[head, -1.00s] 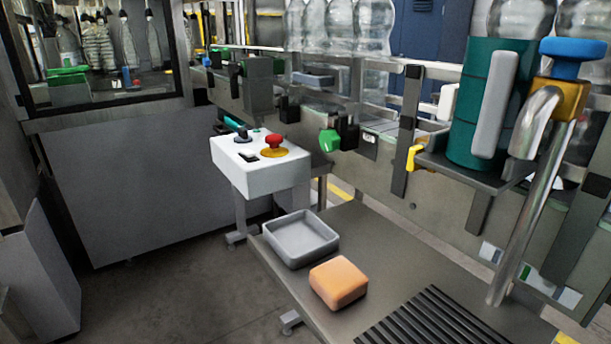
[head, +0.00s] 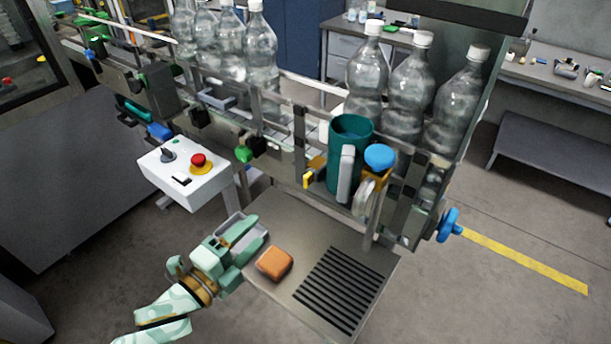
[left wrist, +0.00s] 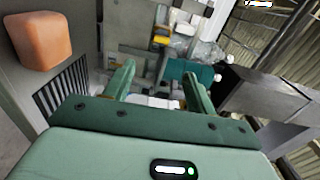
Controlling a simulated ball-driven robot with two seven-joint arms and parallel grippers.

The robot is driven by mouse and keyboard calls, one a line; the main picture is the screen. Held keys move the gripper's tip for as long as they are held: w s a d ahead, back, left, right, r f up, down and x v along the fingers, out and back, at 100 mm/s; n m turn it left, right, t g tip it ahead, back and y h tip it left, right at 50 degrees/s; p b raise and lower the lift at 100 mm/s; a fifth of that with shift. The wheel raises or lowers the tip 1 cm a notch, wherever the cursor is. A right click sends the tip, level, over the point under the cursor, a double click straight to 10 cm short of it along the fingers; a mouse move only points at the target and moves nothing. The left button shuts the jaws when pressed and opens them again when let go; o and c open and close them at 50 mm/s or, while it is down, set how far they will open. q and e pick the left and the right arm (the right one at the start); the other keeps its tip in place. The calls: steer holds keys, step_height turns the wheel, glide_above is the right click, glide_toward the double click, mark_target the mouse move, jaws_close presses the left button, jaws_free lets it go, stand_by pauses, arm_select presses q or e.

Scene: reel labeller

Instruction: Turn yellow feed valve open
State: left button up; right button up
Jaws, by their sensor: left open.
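A small yellow handle (head: 308,180), which looks like the feed valve, sits on the front of the machine rail, just left of the teal cylinder (head: 341,185). Its exact turn position is too small to tell.
A white control box (head: 185,178) with a red button stands left. A green knob (head: 243,154) and a blue-topped post (head: 379,158) flank the yellow handle.

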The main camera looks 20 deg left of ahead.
mark_target(305, 184)
arm_select(q)
steer(key=x, duration=1.6)
steer(key=shift+d+r, duration=0.1)
steer(key=shift+d, duration=0.05)
steer(key=c, duration=1)
